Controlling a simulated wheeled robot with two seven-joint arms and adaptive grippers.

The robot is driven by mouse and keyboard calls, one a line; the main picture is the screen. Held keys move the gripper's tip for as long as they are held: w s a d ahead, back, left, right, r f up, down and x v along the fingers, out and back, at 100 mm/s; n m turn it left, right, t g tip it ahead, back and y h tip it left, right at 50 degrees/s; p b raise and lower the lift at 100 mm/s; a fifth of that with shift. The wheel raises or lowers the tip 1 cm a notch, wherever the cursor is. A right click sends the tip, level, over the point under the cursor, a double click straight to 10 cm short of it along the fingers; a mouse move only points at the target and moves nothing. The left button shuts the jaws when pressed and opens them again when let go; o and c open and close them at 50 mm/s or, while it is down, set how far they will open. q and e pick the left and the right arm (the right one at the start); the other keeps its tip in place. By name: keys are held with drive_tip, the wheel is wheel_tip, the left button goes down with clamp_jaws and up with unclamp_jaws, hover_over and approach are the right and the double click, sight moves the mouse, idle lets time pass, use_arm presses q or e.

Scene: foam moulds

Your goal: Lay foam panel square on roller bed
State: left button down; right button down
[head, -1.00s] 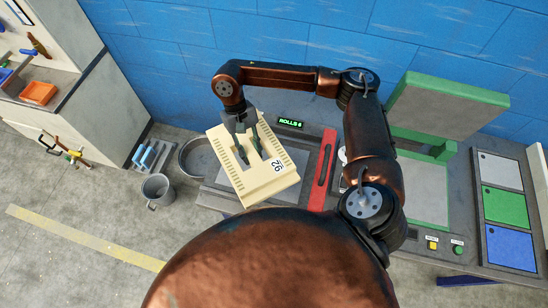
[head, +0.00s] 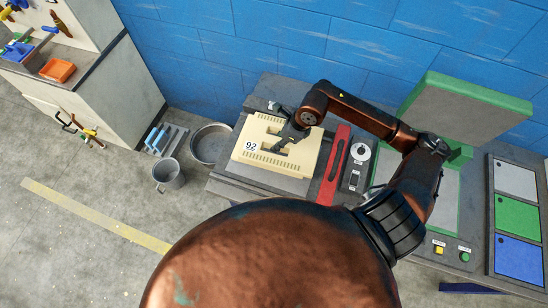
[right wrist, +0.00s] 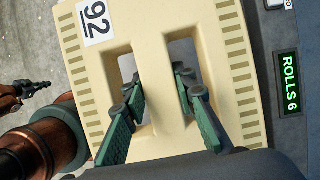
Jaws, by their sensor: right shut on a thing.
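The foam panel (head: 301,163) is a cream block with two slots, notched edges and a "92" label at its left end in the head view. It lies flat over the grey roller bed (head: 262,183), whose rollers are hidden. I cannot tell whether it touches the bed or sits exactly square. My right gripper (head: 279,141) has its fingers in the slots, shut on the bar between them; the right wrist view shows this grip on the panel (right wrist: 165,80). A small dark, jaw-like part at the left of that view appears to be my left gripper (right wrist: 36,90); its jaw state is unclear.
A red bar (head: 334,165) stands close right of the panel. A green "ROLLS 6" display (right wrist: 289,82) is beside it. A green-framed press (head: 455,105) is farther right. A round pan (head: 210,143) and a metal mug (head: 168,175) are left of the bench.

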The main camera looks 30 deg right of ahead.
drive_tip(key=shift+d+f, duration=0.1)
drive_tip(key=shift+f, duration=0.1)
drive_tip(key=shift+m, duration=0.3)
wheel_tip(320, 180, down, 5)
drive_tip(key=shift+f, duration=2.3)
drive_tip(key=c, duration=1.6)
unclamp_jaws()
use_arm(q)
drive_tip(key=shift+s+r, duration=0.2)
drive_tip(key=shift+s, duration=0.45)
use_arm(e)
drive_tip(key=shift+s+r, duration=0.1)
use_arm(q)
drive_tip(key=shift+s+f, duration=0.1)
drive_tip(key=shift+f, duration=0.2)
use_arm(e)
drive_tip(key=v, duration=1.1)
drive_tip(key=shift+s+r, duration=0.1)
drive_tip(key=shift+r, duration=0.3)
